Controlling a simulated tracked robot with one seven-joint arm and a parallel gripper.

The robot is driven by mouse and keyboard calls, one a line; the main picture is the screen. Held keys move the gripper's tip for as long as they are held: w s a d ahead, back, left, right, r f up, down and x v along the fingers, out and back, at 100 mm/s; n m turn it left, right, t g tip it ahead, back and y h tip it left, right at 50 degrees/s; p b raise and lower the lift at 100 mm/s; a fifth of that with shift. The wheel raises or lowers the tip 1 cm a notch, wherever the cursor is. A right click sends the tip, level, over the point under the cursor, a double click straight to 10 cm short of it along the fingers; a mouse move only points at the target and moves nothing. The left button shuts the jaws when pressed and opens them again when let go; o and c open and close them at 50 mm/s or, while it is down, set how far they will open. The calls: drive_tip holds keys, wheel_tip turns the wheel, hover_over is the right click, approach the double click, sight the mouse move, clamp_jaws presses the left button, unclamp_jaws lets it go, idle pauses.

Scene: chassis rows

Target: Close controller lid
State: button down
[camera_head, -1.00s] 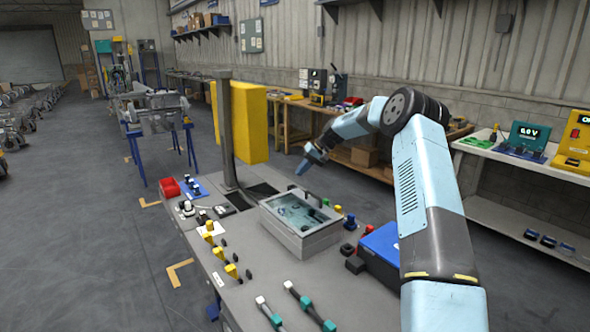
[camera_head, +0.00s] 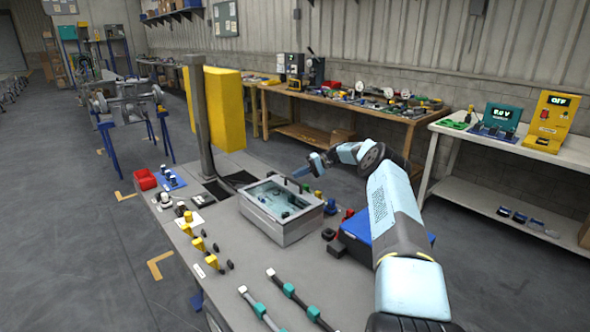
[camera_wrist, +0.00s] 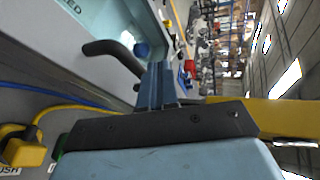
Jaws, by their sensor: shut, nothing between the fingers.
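The controller box (camera_head: 280,230) is a grey box on the grey bench. A pale teal panel shows inside its top frame, and I cannot tell from the head view how far its lid is shut. In the wrist view, a teal surface (camera_wrist: 115,18) with lettering ending in "ED" lies inside a grey rim at the upper left. A curved black handle (camera_wrist: 112,52) passes close to my fingertips; contact is unclear. My gripper (camera_head: 301,172) is shut and empty near the box's far right edge. Its blue fingers also show in the wrist view (camera_wrist: 158,85).
A blue case (camera_head: 365,232) stands right of the box beneath my arm. A yellow panel on a grey post (camera_head: 224,108) rises behind it. Yellow plugs (camera_head: 198,244) and cables with teal connectors (camera_head: 288,289) lie in front. A yellow connector (camera_wrist: 25,145) is near the gripper.

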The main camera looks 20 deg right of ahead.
drive_tip(key=shift+w+d+f, duration=0.1)
drive_tip(key=shift+d+f, duration=0.2)
drive_tip(key=shift+f, duration=0.6)
